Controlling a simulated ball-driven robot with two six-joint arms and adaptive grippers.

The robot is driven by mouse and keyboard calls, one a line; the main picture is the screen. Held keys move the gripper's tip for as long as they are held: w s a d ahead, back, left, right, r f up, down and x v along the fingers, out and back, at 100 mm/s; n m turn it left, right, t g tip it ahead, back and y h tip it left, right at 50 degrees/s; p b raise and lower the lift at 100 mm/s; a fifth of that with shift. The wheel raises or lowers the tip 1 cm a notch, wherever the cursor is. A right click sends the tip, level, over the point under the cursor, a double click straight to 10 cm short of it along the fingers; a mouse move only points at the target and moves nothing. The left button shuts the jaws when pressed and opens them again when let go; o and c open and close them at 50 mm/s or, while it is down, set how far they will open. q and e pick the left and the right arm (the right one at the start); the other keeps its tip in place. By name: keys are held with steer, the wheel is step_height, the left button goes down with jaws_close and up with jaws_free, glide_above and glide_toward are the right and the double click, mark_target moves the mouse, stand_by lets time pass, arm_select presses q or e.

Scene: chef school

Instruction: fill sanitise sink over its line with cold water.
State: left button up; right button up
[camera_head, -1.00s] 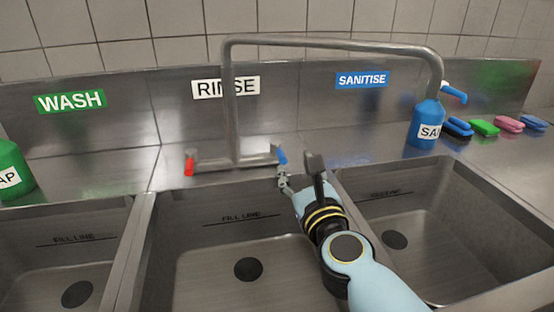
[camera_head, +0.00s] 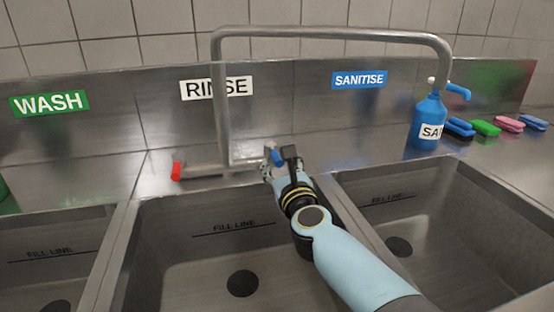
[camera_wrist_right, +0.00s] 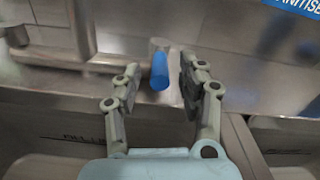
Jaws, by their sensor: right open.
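The sanitise sink (camera_head: 440,262) is at the right, under the blue SANITISE sign (camera_head: 360,79). Its floor and drain are visible; I see no water in it. The tap spout (camera_head: 335,34) swings right, its end behind the blue bottle or above the sink's back edge. The blue tap handle (camera_head: 277,156) is at the right end of the tap body; the red handle (camera_head: 176,171) is at the left end. My right gripper (camera_head: 277,168) is open at the blue handle. In the right wrist view the blue handle (camera_wrist_right: 159,72) lies between the open fingers, apparently untouched. My left gripper is out of view.
The rinse sink (camera_head: 195,275) lies below my right arm, with the wash sink (camera_head: 40,285) to its left. A blue bottle (camera_head: 425,115) stands behind the sanitise sink. Several brushes and sponges, including a green one (camera_head: 485,128), lie farther right.

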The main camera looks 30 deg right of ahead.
steer(key=shift+x, duration=1.05)
steer(key=shift+c, duration=0.3)
jaws_close()
